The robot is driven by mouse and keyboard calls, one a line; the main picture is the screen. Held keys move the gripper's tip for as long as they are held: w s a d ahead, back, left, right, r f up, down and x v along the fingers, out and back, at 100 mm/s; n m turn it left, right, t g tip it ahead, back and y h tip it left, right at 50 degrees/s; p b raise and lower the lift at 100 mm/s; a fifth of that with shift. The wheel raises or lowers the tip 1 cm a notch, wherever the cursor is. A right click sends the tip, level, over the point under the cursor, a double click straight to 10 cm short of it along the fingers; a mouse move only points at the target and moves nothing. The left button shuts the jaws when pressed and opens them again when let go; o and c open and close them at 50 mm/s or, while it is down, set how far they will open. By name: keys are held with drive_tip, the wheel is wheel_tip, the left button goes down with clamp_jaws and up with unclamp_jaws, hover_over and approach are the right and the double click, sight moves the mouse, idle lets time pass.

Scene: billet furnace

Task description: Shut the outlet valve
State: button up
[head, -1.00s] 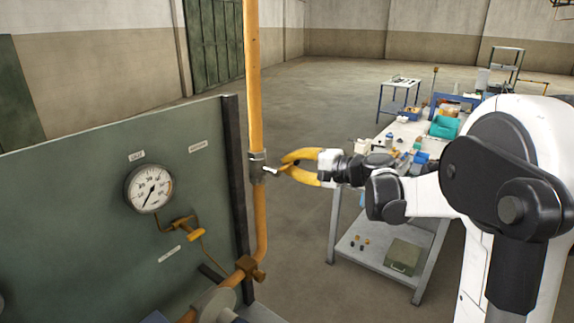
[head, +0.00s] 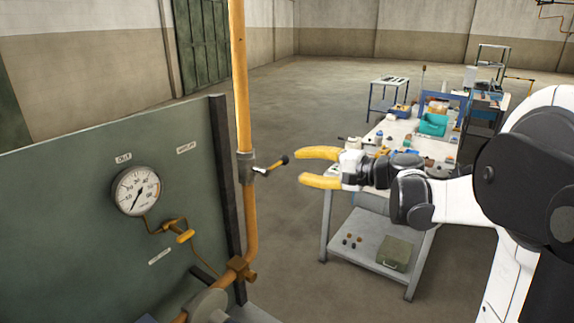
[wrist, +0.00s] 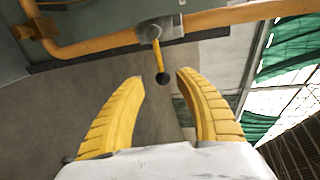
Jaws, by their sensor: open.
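A valve (head: 247,166) sits on the upright orange pipe at the right edge of the green panel. Its lever (head: 273,166) has a yellow grip and black knob, and sticks out to the right, across the pipe line. In the wrist view the lever (wrist: 158,62) also points across the pipe, from the valve body (wrist: 152,30) toward my gripper. My gripper (head: 300,166) has two yellow fingers spread apart, empty, just right of the knob. In the wrist view the knob shows between the fingertips, but the head view shows a small gap.
A round gauge (head: 136,191) and a small yellow-handled valve (head: 185,236) are on the panel (head: 70,220). The labels are hard to read. A cluttered workbench (head: 339,200) stands behind my gripper. Open floor lies between the pipe and the bench.

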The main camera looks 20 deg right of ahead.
drive_tip(key=v, duration=0.4)
drive_tip(key=shift+f, duration=0.1)
idle(0.3)
